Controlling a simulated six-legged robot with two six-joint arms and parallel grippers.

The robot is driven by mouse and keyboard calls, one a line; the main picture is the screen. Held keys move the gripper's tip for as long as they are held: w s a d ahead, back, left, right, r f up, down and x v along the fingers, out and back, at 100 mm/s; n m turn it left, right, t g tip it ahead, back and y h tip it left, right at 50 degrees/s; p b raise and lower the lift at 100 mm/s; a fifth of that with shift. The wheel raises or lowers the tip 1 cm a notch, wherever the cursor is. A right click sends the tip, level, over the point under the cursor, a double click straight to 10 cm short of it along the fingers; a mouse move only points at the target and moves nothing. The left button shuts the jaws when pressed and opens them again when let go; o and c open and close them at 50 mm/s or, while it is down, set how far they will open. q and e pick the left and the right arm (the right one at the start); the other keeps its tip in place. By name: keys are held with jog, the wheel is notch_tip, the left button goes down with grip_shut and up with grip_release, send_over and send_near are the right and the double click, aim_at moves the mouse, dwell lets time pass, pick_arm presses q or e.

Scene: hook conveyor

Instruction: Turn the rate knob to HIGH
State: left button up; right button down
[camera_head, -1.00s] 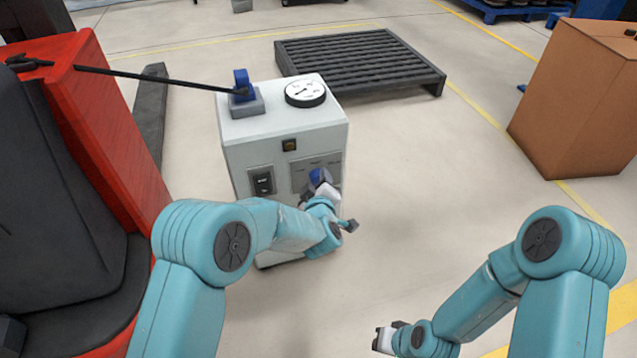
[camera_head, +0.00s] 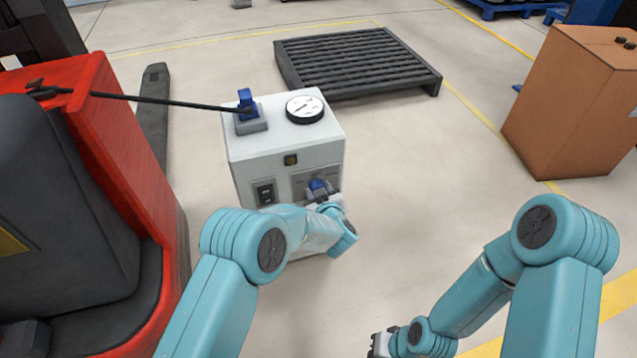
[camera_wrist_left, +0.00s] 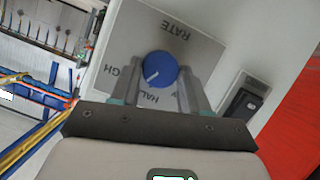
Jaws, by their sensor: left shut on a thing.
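The blue rate knob (camera_wrist_left: 161,69) is on a grey plate (camera_wrist_left: 140,40) lettered RATE, seen upside down in the left wrist view. Its white pointer line points to the lower left, between the partly hidden letters "GH" and "HAL". My left gripper (camera_wrist_left: 160,82) is shut on the knob, one finger on each side. In the head view the left gripper (camera_head: 321,194) is at the front of the white cabinet (camera_head: 250,150), and the knob shows only partly. My right gripper (camera_head: 380,344) is low in the head view, away from the cabinet; its jaws are too small to judge.
A gauge (camera_head: 305,109) and a blue lever switch (camera_head: 247,103) are on the cabinet top; a black rod crosses to it. A black rocker switch (camera_head: 265,193) is left of the plate. A red vehicle (camera_head: 120,150) stands left, a carton (camera_head: 565,110) right, a pallet (camera_head: 355,62) behind.

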pick_arm(q)
jog(key=shift+d+m+g+y+p, duration=0.2)
jog(key=shift+m+y+p, duration=0.3)
jog(key=shift+m+y, duration=0.35)
jog(key=shift+d+m+g+y+p, duration=0.1)
jog(key=shift+m+g+y+p, duration=0.35)
jog(key=shift+m, duration=0.6)
jog(key=o, duration=1.1)
jog(key=shift+c, duration=0.2)
